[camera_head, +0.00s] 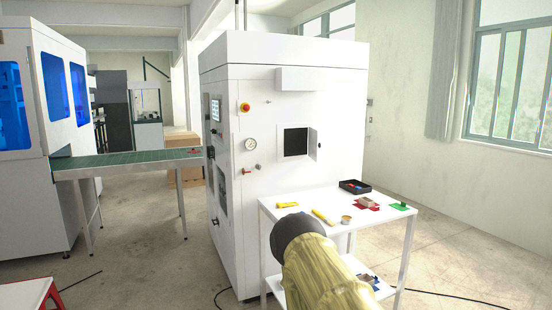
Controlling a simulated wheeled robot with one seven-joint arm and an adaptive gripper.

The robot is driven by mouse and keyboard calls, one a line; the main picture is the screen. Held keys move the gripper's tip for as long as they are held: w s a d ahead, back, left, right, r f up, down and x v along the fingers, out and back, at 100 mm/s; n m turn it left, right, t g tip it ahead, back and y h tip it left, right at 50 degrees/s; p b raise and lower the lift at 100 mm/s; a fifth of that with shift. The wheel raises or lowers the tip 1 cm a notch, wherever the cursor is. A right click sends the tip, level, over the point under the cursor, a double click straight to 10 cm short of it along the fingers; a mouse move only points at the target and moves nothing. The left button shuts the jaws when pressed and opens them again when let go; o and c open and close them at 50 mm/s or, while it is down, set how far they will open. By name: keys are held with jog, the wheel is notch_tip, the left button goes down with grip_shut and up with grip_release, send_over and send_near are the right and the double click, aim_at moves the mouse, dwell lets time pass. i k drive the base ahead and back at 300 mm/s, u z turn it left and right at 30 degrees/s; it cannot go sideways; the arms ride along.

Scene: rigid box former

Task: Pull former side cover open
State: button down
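The former (275,210) is a tall white cabinet in the middle of the head view. Its right-hand face has a small dark square opening (296,141). A narrow white flap, seemingly the side cover (312,145), stands at the right edge of this opening, with a small dark knob-like part on it. The flap looks swung outward, but how far is hard to tell. My yellow-sleeved arm with a dark rounded end reaches up from the bottom, in front of the table. My gripper does not show, and no contact with the cover is visible.
A white table (283,208) stands against the former's face, below the opening. It bears a black tray (354,186), yellow tools (323,217), a small tin (346,220) and red and green items. A green conveyor (125,160) meets the former's left side. Floor at right is mostly clear.

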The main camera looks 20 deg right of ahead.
aim_at(313, 144)
jog(key=u, duration=0.4)
jog(key=i, duration=1.75)
jog(key=z, duration=0.85)
